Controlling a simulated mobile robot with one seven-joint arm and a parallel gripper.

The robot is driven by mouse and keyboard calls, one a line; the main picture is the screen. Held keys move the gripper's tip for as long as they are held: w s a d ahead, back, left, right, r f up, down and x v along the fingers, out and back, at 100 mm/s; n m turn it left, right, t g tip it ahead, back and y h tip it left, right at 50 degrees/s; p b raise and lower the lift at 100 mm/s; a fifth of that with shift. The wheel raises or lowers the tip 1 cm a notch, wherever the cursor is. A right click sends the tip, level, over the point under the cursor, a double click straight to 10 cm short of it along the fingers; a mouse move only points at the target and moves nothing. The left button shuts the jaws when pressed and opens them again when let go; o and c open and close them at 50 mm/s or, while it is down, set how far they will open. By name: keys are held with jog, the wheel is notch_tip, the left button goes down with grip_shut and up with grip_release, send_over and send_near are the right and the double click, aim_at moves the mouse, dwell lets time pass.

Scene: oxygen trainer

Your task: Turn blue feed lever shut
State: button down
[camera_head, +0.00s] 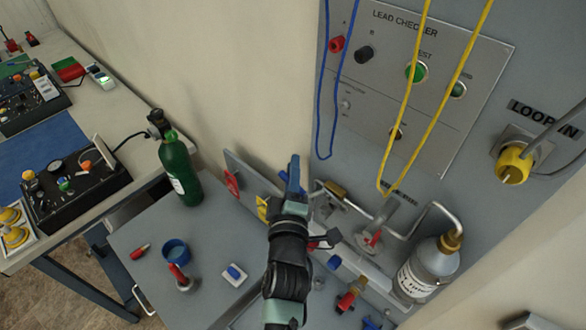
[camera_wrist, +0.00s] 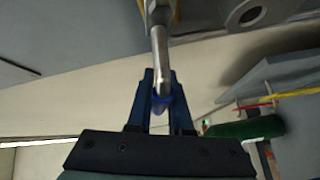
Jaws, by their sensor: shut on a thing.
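The blue feed lever (camera_wrist: 161,99) shows in the wrist view as a metal rod coming down from the top, with a blue sleeve near its end. My gripper (camera_wrist: 160,85) is shut on it, one dark blue finger on each side of the rod. In the head view my gripper (camera_head: 293,168) points up the picture, by the grey panel beside the pipework. The lever cannot be made out there, since my gripper and wrist cover that spot.
A green bottle (camera_head: 179,170) stands left of my arm. A metal pipe (camera_head: 432,207) and silver bottle (camera_head: 428,269) are to the right. Blue (camera_head: 323,130) and yellow (camera_head: 410,110) cords hang above. A blue cup (camera_head: 176,251) and small parts lie on the grey bench (camera_head: 140,235).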

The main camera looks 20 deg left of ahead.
jog(key=shift+d+b, duration=0.1)
jog(key=shift+b, duration=0.75)
jog(key=d+r+m+t+h+b, duration=0.1)
jog(key=r+m+t+h+b, duration=0.1)
jog(key=m, duration=0.3)
jog(key=s+d+r+m+t+h+b, duration=0.1)
jog(key=d+r+m+t+h+b, duration=0.1)
jog(key=m, duration=0.3)
jog(key=s+d+r+m+t+h+b, duration=0.1)
jog(key=d+r+m+t+b, duration=0.1)
jog(key=m+t, duration=0.2)
jog(key=shift+d+r+m+h, duration=0.3)
jog(key=shift+m+h, duration=0.1)
jog(key=shift+m, duration=0.1)
jog(key=shift+s+d+r+m+h+b, duration=0.15)
jog(key=shift+d+m+h+b, duration=0.15)
jog(key=shift+m+h, duration=0.55)
jog(key=shift+s+d+m+h+b, duration=0.15)
jog(key=shift+d+m+h, duration=0.2)
jog(key=shift+m+h, duration=0.45)
jog(key=shift+s+d+r+m+h+b, duration=0.1)
jog(key=shift+d+m+h+b, duration=0.35)
jog(key=shift+m, duration=0.6)
jog(key=shift+a+h, duration=0.1)
jog(key=shift+h, duration=0.2)
jog(key=c, duration=0.8)
grip_release()
jog(key=shift+c, duration=0.2)
